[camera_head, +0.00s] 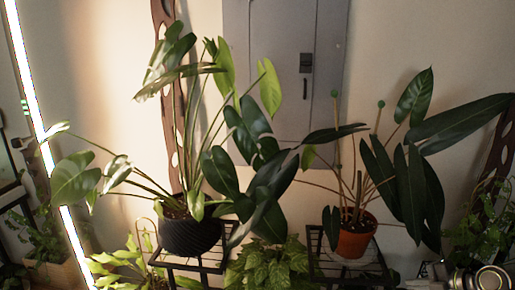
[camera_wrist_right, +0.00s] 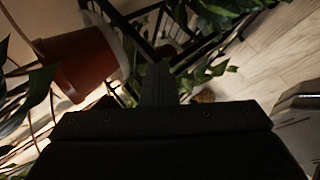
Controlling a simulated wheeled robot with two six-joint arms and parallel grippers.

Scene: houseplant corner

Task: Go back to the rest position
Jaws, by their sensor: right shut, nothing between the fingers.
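My right gripper (camera_wrist_right: 159,75) shows in the right wrist view as a dark narrow pair of fingers, closed together with nothing held. Part of my right arm (camera_head: 484,278) shows at the bottom right corner of the head view, below and to the right of the terracotta pot. My left gripper is in neither view.
A terracotta pot (camera_head: 354,240) with a large-leaved plant stands on a black wire stand (camera_head: 320,262); the pot also shows in the wrist view (camera_wrist_right: 80,62), left of the fingers. A dark pot (camera_head: 188,236) stands on another stand (camera_head: 215,262). Wooden floor (camera_wrist_right: 275,50) is bare at right.

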